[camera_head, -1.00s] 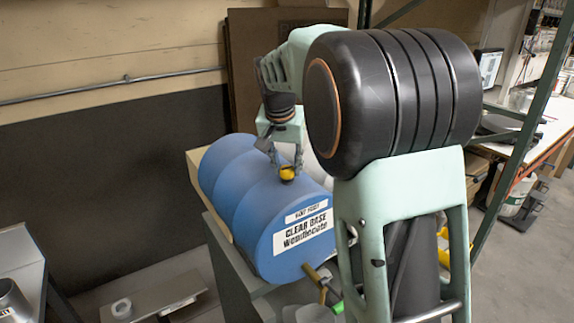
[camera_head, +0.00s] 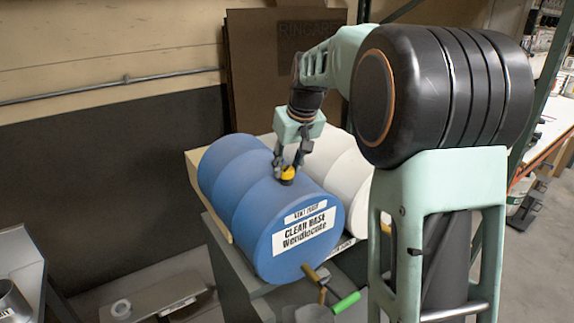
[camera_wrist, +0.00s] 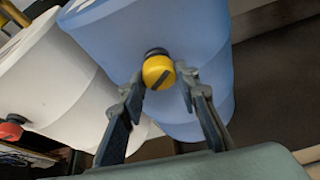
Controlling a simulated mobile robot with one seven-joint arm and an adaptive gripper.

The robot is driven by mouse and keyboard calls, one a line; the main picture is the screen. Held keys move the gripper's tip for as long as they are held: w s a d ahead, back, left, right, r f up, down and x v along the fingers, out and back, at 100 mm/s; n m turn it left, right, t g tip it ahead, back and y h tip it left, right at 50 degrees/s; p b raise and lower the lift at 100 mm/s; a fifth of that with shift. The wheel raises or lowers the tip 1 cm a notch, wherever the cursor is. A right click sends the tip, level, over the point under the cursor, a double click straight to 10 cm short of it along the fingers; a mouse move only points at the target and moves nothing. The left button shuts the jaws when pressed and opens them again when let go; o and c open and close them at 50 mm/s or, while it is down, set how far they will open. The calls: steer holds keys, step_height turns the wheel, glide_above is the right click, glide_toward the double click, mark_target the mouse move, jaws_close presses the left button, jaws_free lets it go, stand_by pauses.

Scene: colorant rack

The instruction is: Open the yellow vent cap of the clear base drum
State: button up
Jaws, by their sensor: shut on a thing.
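The blue clear base drum (camera_head: 235,190) lies on its side, with its white label (camera_head: 305,225) facing the front right. It fills the top of the wrist view (camera_wrist: 195,30). The yellow vent cap (camera_head: 287,173) sits on top of the drum's curved side. In the wrist view the cap (camera_wrist: 157,68) shows a dark stripe and a black collar beneath it. My gripper (camera_head: 289,166) is over the cap, shut on it with one finger on each side. The fingertips (camera_wrist: 161,83) also show around the cap in the wrist view.
A white drum (camera_head: 345,170) lies right beside the blue one. Its red cap (camera_wrist: 11,127) shows in the wrist view. A tap with a green handle (camera_head: 346,302) sticks out below the drums. A dark brown board (camera_head: 260,80) stands behind. A green rack post (camera_head: 548,80) is at right.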

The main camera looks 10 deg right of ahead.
steer(key=n, duration=0.2)
steer(key=n+y, duration=0.1)
steer(key=n+g+p, duration=0.1)
steer(key=n, duration=0.1)
steer(key=shift+w+d+r+n+y, duration=0.1)
steer(key=shift+d+n+y, duration=0.2)
steer(key=shift+y, duration=0.1)
steer(key=n+p, duration=0.1)
steer(key=n, duration=0.1)
steer(key=n+g+y+p, duration=0.1)
steer(key=n, duration=0.1)
steer(key=shift+w+n+g, duration=0.1)
steer(key=shift+n+g, duration=0.2)
steer(key=shift+n, duration=0.4)
steer(key=o, duration=1.2)
steer(key=shift+c, duration=0.2)
steer(key=v, duration=1.2)
